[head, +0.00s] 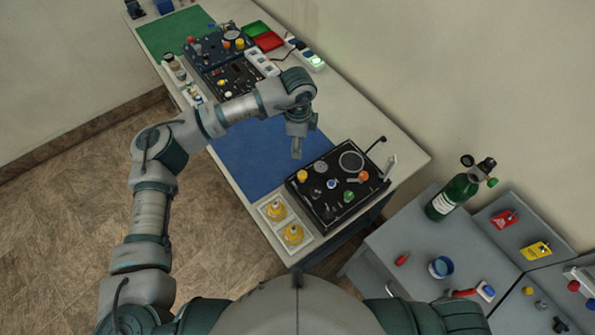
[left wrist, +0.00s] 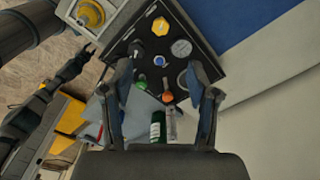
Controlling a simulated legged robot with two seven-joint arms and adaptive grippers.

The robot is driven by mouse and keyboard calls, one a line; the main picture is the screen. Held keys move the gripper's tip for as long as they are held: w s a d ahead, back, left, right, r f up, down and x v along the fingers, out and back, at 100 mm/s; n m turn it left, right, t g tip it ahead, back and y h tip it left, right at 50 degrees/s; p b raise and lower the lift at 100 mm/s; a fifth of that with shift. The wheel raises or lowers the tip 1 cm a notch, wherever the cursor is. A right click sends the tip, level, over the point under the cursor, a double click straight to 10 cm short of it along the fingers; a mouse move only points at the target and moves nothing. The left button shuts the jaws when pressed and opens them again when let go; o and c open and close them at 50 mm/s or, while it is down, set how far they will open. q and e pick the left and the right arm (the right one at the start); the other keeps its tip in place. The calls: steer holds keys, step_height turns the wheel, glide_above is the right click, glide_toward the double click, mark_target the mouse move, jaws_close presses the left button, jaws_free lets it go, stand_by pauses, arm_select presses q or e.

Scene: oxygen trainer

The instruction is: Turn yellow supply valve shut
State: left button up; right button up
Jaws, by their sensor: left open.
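A yellow knob (head: 302,176), which looks like the yellow supply valve, sits at the left corner of a black control panel (head: 325,213). In the left wrist view the yellow knob (left wrist: 160,26) is unobstructed near the top, beyond my fingertips. My left gripper (head: 297,152) hangs above the panel's far-left edge, near the yellow knob in the picture. In the left wrist view my left gripper (left wrist: 160,72) is open and empty, its fingers apart from the knob. The height gap is hard to judge. My right gripper does not show.
The panel also has a blue knob (head: 332,184), green knob (head: 348,196), orange knob (head: 363,176) and round gauge (head: 351,161). Two yellow fittings sit in a white tray (head: 293,251) beside it. A blue mat (head: 245,165) is clear. A green cylinder (head: 453,197) stands right.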

arm_select(q)
steer(key=p, duration=0.2)
glide_toward(301, 173)
steer(key=f, duration=0.4)
steer(key=f+p, duration=0.1)
steer(key=f, duration=0.3)
steer(key=shift+s+a+f, duration=0.15)
steer(key=shift+a+f, duration=0.1)
steer(key=shift+d+f, duration=0.2)
steer(key=shift+f, duration=0.05)
steer(key=shift+d+f, duration=0.1)
steer(key=shift+d, duration=0.75)
steer(key=shift+c, duration=1)
steer(key=c, duration=0.4)
steer(key=shift+a, duration=0.25)
steer(key=c, duration=0.4)
steer(key=shift+a, duration=0.35)
jaws_close()
steer(key=shift+y, duration=0.3)
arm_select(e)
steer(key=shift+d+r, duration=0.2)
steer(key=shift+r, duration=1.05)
